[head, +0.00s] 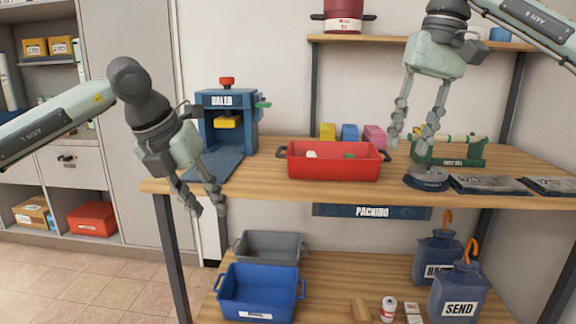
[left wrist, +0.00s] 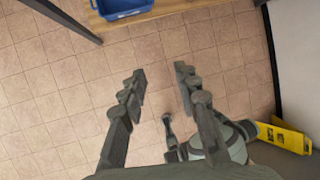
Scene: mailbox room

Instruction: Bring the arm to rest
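My left gripper (head: 208,211) hangs in front of the left end of the wooden workbench (head: 262,184), pointing down. Its fingers are apart with nothing between them. In the left wrist view the two fingers of my left gripper (left wrist: 160,85) stand apart over the tiled floor. My right gripper (head: 412,146) hangs above the right part of the bench, in front of the green device (head: 468,160). Its fingers are apart, and I see nothing held between them.
A red tray (head: 335,172) and a blue baler press (head: 228,130) stand on the bench. Dark flat pads (head: 487,185) lie at the front right. Floor at left (head: 90,275) is clear.

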